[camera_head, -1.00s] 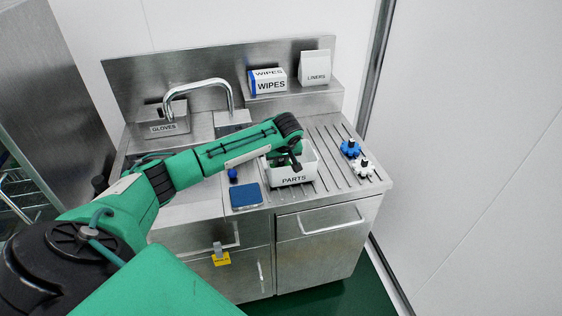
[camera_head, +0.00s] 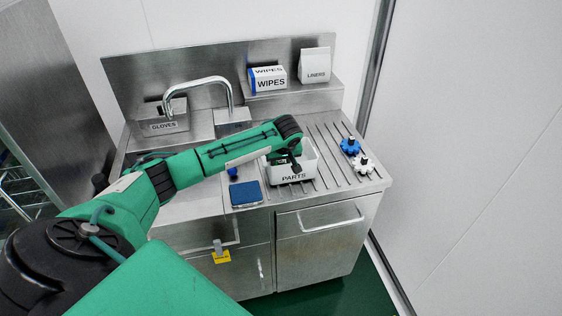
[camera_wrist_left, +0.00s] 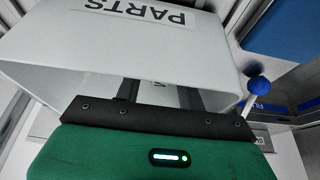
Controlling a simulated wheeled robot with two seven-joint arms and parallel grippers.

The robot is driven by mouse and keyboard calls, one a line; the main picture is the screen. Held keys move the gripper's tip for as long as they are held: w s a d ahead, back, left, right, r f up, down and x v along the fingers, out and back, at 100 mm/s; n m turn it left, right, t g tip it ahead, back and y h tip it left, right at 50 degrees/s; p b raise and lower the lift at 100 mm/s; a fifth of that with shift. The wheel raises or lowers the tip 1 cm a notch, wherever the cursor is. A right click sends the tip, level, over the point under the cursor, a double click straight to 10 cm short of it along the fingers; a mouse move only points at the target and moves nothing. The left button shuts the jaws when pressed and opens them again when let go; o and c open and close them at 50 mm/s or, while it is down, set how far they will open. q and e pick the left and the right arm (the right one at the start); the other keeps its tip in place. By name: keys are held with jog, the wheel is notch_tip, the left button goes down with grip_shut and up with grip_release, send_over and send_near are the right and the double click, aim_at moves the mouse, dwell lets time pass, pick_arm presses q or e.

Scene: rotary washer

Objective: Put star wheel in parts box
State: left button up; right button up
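A blue star wheel (camera_head: 350,147) and a white star wheel (camera_head: 363,165) sit on the grooved drainboard, right of the parts box. The white parts box (camera_head: 308,172), labelled PARTS, stands on the drainboard; its wall (camera_wrist_left: 90,45) fills much of the left wrist view. My left gripper (camera_head: 281,158) reaches down into the box and is partly hidden by its wall and my arm. In the left wrist view its two dark fingers (camera_wrist_left: 160,95) stand apart inside the box, with nothing visible held between them. The box floor is mostly hidden. My right gripper is not in view.
A blue pad (camera_head: 246,193) and a small blue-knobbed item (camera_head: 233,173) lie left of the box. The faucet (camera_head: 198,84), glove box (camera_head: 163,121), wipes box (camera_head: 268,79) and liners box (camera_head: 315,65) stand behind. The drainboard right of the box is partly free.

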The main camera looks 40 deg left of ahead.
pick_arm(q)
jog(key=b+v, duration=0.1)
jog(key=v, duration=1.1)
jog(key=shift+b, duration=0.3)
jog(key=shift+w, duration=0.1)
